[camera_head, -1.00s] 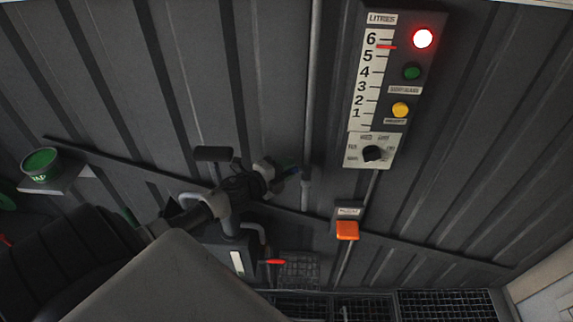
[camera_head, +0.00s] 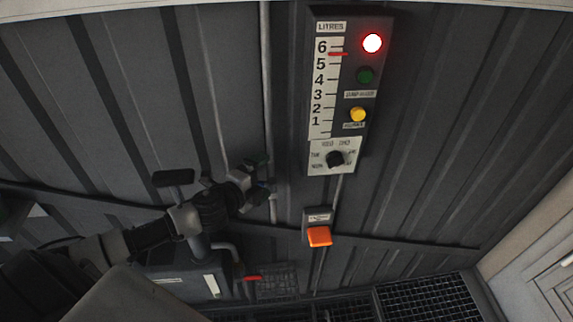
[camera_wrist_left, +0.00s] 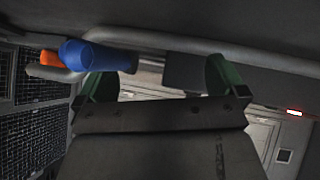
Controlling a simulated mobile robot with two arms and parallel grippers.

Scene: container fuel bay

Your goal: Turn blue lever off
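The blue lever (camera_wrist_left: 95,57) shows in the left wrist view as a rounded blue handle lying across the upper left, overlapping the left finger in the picture. I cannot tell whether they touch. In the head view I cannot make out the lever; my gripper and arm cover that area. My left gripper (camera_head: 266,177) is by the wall pipe in the head view. In the left wrist view the left gripper (camera_wrist_left: 160,85) is open, with its green-padded fingers wide apart and nothing clearly held between them. My right gripper is not in view.
A red handle (camera_head: 252,278) is low beside my arm. Metal grating (camera_head: 425,299) lies at the bottom right.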

